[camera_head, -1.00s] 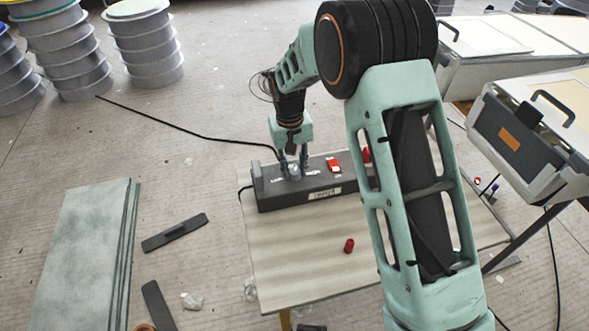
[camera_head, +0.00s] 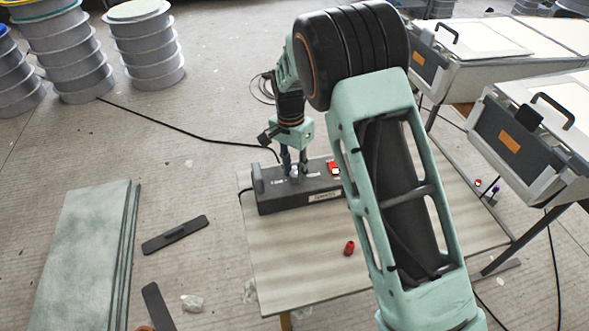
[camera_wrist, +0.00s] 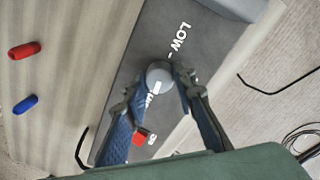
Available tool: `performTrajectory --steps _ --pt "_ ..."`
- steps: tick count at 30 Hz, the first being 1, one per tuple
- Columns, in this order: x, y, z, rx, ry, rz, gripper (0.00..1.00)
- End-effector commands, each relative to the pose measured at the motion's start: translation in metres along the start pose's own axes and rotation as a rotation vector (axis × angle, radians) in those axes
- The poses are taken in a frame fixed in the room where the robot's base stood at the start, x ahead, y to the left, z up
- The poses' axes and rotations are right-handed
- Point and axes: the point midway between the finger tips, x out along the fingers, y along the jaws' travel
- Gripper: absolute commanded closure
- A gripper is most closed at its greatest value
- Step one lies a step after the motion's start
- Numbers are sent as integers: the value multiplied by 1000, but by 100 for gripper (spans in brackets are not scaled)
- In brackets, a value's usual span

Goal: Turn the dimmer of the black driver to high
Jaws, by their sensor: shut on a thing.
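The black driver (camera_head: 285,202) is a long dark box on the pale table. Its round grey dimmer knob (camera_wrist: 158,70) has a white mark pointing away from the printed word LOW (camera_wrist: 179,38), toward another label partly hidden by the fingers. My gripper (camera_wrist: 160,78) points down over the box with its fingers closed on opposite sides of the knob. In the head view my gripper (camera_head: 294,170) largely covers the knob. A red switch (camera_head: 334,168) is on the driver's top; it also shows in the wrist view (camera_wrist: 138,139).
A red cap (camera_head: 349,248) lies on the table (camera_head: 300,265); a red one (camera_wrist: 24,50) and a blue one (camera_wrist: 26,104) show in the wrist view. A black cable (camera_head: 185,132) runs across the floor. Grey cases (camera_head: 530,130) stand at the right.

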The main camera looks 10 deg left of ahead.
Motion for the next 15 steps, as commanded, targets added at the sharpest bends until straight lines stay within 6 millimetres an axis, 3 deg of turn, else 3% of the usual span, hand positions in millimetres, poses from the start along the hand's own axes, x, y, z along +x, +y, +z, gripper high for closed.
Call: performTrajectory --steps 15 --pt "-1 -1 0 141 -8 -2 100"
